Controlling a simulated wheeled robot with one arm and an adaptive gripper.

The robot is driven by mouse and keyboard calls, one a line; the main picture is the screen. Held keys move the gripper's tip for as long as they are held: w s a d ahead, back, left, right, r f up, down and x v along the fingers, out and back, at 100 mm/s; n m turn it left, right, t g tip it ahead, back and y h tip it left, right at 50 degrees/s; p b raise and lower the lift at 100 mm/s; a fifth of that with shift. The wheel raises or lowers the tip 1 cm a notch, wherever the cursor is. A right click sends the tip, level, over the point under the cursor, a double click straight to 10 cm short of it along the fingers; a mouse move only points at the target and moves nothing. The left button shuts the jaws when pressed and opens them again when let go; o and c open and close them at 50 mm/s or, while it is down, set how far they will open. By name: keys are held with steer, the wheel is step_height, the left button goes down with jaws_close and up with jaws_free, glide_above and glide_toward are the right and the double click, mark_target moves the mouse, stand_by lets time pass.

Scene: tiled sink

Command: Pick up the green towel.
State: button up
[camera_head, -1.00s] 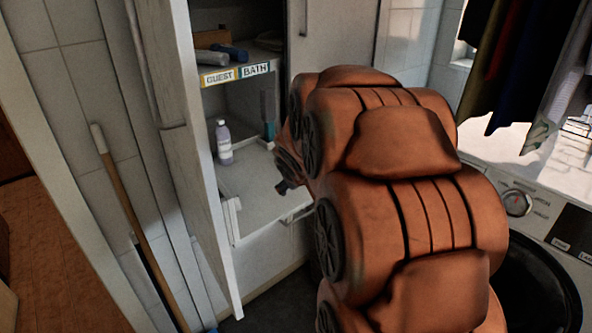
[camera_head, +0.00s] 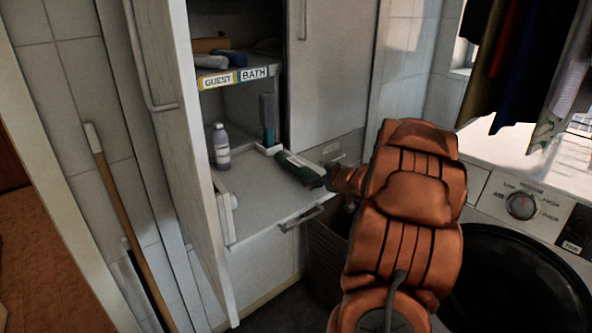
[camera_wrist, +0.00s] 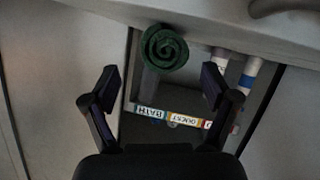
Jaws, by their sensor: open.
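The green towel (camera_head: 296,167) is rolled up and lies on the light pull-out surface of the open cabinet, near its right side. In the wrist view the spiral end of the towel (camera_wrist: 164,48) faces me, ahead of and roughly between the fingers. My gripper (camera_head: 330,178) is at the near right end of the towel in the head view. In the wrist view my gripper (camera_wrist: 160,78) is open, with nothing visible between its fingertips. Whether a finger touches the towel I cannot tell.
A purple bottle (camera_head: 221,146) stands on the left of the pull-out surface (camera_head: 255,200). The shelf above, labelled GUEST and BATH (camera_head: 235,77), holds rolled items. The open cabinet door (camera_head: 190,150) is at left. A washing machine (camera_head: 522,206) and hanging clothes (camera_head: 520,65) are at right.

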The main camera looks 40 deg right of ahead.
mark_target(306, 173)
steer(key=shift+a+x, duration=0.15)
steer(key=shift+x, duration=1.4)
steer(key=shift+a+x, duration=0.1)
steer(key=shift+x, duration=1.45)
steer(key=shift+f, duration=0.1)
steer(key=shift+c, duration=0.2)
steer(key=c, duration=1.2)
steer(key=shift+c, duration=0.2)
